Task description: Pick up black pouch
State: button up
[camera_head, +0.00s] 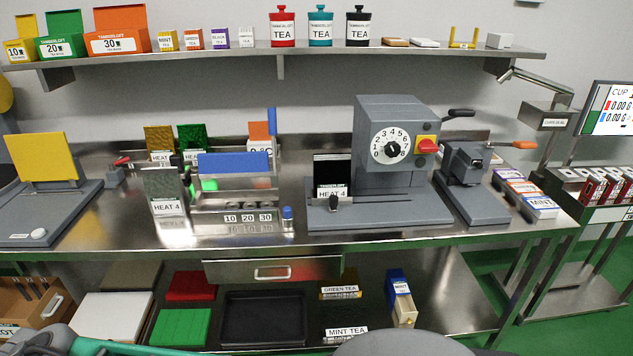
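A black pouch (332,169) stands upright at the left part of the grey dial machine (398,130) on the steel workbench. A white label reading HEAT 4 (332,191) covers its lower front, or stands just in front of it; I cannot tell which. A small black knob sits below the label. My gripper is not in view.
A silver pouch (166,190) marked HEAT 4 stands left, beside a blue-topped unit (235,165). Yellow (159,139) and green (193,137) pouches stand behind. A lever press (468,172) is right of the dial machine. A shelf (340,49) with tins runs above.

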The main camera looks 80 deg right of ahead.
aim_at(331, 171)
jog(key=z, duration=0.55)
jog(key=i, duration=0.6)
jog(key=z, duration=0.75)
